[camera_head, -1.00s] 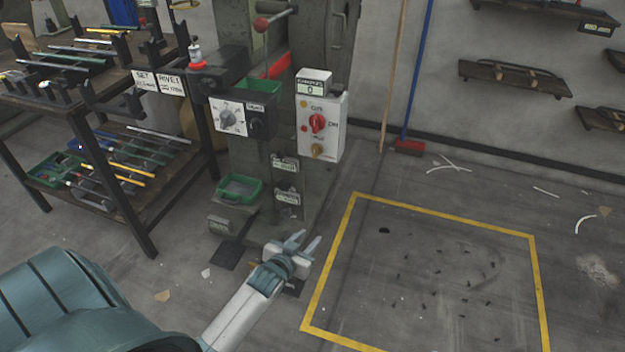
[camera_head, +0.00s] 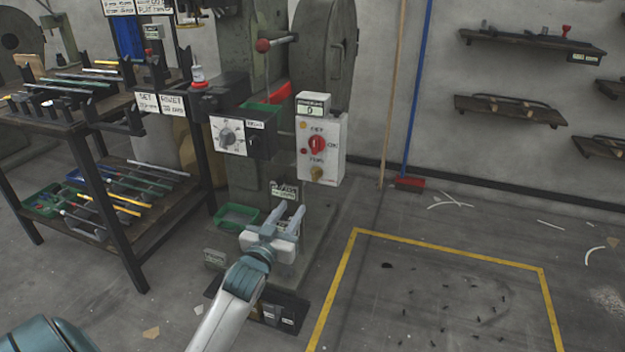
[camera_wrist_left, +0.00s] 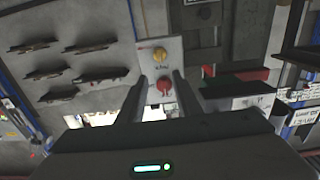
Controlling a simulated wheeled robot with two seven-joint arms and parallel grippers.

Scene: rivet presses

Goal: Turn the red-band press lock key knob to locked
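The press (camera_head: 255,170) stands in the middle of the head view, with a red band (camera_head: 276,94) partly hidden behind its boxes. A white control box (camera_head: 332,160) on its front carries a red knob (camera_head: 317,144) and, below it, a brass key knob (camera_head: 317,173). The wrist view shows these inverted, with the brass knob (camera_wrist_left: 160,54) above the red knob (camera_wrist_left: 165,86). My left gripper (camera_head: 292,208) is open and empty, below and left of the brass knob in the head view, apart from it. My right gripper is out of view.
A grey dial box (camera_head: 229,135) sits left of the control box. A green tray (camera_head: 238,216) is beside my left gripper. A rack table (camera_head: 130,235) with rods stands left. A yellow-marked floor area (camera_head: 450,250) is open at right. Brooms lean on the wall.

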